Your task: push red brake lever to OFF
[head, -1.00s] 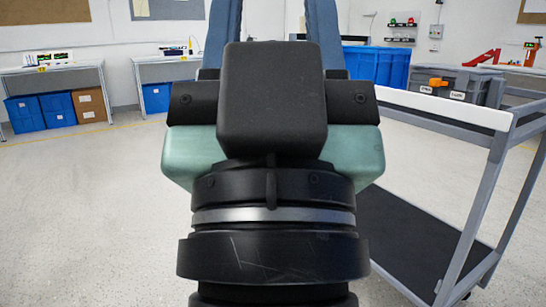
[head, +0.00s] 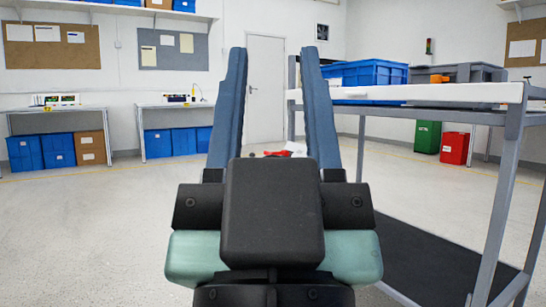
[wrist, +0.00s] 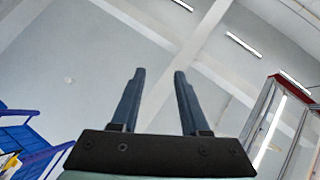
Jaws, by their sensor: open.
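My gripper (head: 273,52) points up in the middle of the head view, its two blue-grey fingers apart with nothing between them. It also shows in the wrist view (wrist: 160,72), open and empty against the ceiling. To its right, a grey box (head: 477,72) stands on the trolley top. A small orange-red handle (head: 440,78) shows at the box's front; its lower part is hidden by the trolley edge. I cannot tell its setting, and the box's labels are not readable. My gripper is clear of the box and handle.
The trolley (head: 470,93) has a white top edge, grey posts and a dark lower shelf, close on my right. A blue crate (head: 370,73) stands beside the grey box. A small red thing (head: 285,153) shows low between the fingers, unclear. Open floor lies left.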

